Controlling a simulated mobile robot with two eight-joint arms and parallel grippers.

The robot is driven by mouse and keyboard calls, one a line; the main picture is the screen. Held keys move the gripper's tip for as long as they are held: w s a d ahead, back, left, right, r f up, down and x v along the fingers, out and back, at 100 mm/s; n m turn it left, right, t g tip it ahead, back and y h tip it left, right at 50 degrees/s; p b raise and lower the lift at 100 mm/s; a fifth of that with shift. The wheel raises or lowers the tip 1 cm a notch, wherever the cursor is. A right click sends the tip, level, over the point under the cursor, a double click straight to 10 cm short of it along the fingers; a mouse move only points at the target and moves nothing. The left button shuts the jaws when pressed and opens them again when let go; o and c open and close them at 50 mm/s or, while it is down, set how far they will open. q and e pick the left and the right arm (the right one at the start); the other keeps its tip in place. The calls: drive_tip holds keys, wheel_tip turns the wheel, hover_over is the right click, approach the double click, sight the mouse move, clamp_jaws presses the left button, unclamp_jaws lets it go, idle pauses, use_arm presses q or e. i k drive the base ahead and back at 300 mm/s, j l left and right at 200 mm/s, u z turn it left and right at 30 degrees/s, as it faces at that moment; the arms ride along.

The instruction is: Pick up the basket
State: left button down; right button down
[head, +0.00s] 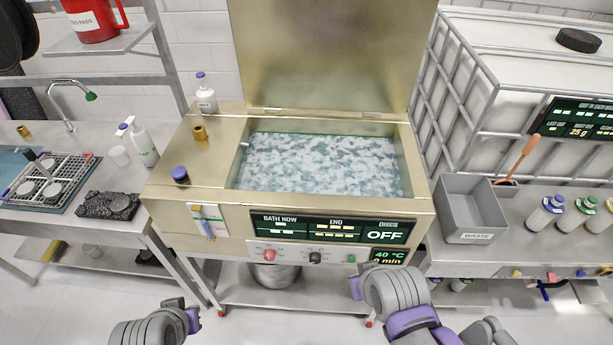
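A wire basket (76,168) with several grey discs in it sits on the left steel table. A dark upright piece stands at its left side. My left gripper (186,312) is low in front of the left table and the bath, well apart from the basket. My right gripper (357,286) is in front of the bath's lower right front, far from the basket. Both grippers look empty, but their fingers are too small and turned to tell whether they are open.
The brass-coloured bath (320,165) stands open in the middle, filled with cloudy liquid; its panel reads OFF. A dark tray (108,205) lies right of the basket, near white bottles (139,140). A grey waste bin (470,208) and capped bottles (573,213) stand at right.

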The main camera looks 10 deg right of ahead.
sight(28, 153)
drive_tip(key=u, duration=1.35)
drive_tip(key=i+j, duration=0.2)
drive_tip(key=i, duration=0.2)
drive_tip(key=i+j, duration=0.15)
drive_tip(key=i, duration=0.3)
drive_tip(key=i+j, duration=0.2)
drive_tip(key=i, duration=0.2)
drive_tip(key=i+j+z, duration=0.25)
drive_tip(key=i, duration=0.25)
drive_tip(key=i+j+z, duration=0.3)
drive_tip(key=i+j, duration=0.15)
